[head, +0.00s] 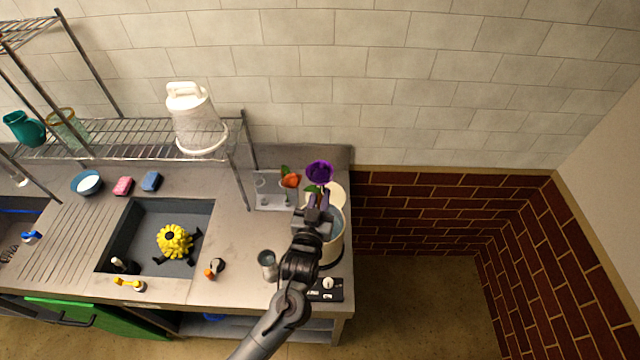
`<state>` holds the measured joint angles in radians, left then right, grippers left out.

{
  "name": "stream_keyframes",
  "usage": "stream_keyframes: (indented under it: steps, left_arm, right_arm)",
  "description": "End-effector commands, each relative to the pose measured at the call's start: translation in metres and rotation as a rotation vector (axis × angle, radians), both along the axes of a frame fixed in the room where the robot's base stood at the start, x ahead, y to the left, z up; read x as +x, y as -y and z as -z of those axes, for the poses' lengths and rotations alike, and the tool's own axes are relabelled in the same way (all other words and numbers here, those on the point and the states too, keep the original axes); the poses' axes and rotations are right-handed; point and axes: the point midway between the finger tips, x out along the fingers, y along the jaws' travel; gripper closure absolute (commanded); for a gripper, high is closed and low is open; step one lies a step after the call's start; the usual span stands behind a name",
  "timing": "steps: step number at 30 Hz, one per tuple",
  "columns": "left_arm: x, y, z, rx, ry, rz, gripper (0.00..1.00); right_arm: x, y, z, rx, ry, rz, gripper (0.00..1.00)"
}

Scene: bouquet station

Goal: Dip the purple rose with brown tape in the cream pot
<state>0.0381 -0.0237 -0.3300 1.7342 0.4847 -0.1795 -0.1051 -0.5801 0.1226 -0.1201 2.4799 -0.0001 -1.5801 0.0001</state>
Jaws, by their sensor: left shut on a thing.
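The purple rose (319,172) stands bloom-up in my left gripper (318,207), which is shut on it just below the bloom and a green leaf. The gripper is over the cream pot (337,243) at the right end of the counter. The pot is open and has a blue-grey inside. My gripper and arm cover part of it. The lower stem and any brown tape are hidden, so I cannot tell whether the stem end is inside the pot. My right gripper is not in view.
A clear rack (268,203) with an orange flower (290,181) stands just left of the rose. A metal cup (267,260) is left of my arm. A black control panel (327,286) lies in front of the pot. A sink (150,215) holds a yellow flower-like object (174,241).

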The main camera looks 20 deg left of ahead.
Motion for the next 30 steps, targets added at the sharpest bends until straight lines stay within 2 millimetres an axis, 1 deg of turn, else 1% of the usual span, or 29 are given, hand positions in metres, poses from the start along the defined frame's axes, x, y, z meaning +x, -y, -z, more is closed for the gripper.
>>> stream_keyframes:
  steps: [1, 21, 25, 30]
  left_arm:
    - [0.0, 0.0, -0.008, 0.0, 0.0, 0.0, 0.97]
    - [0.0, 0.0, -0.062, -0.001, 0.0, 0.0, 0.97]
    - [0.0, 0.0, -0.071, -0.001, 0.0, 0.0, 0.97]
    - [0.0, 0.0, -0.074, -0.001, 0.0, 0.0, 0.97]
  right_arm:
    - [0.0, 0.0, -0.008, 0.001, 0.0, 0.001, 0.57]
    - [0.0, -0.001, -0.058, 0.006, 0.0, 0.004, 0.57]
    - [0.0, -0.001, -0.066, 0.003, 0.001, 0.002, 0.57]
    - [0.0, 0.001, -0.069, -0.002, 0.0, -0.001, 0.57]
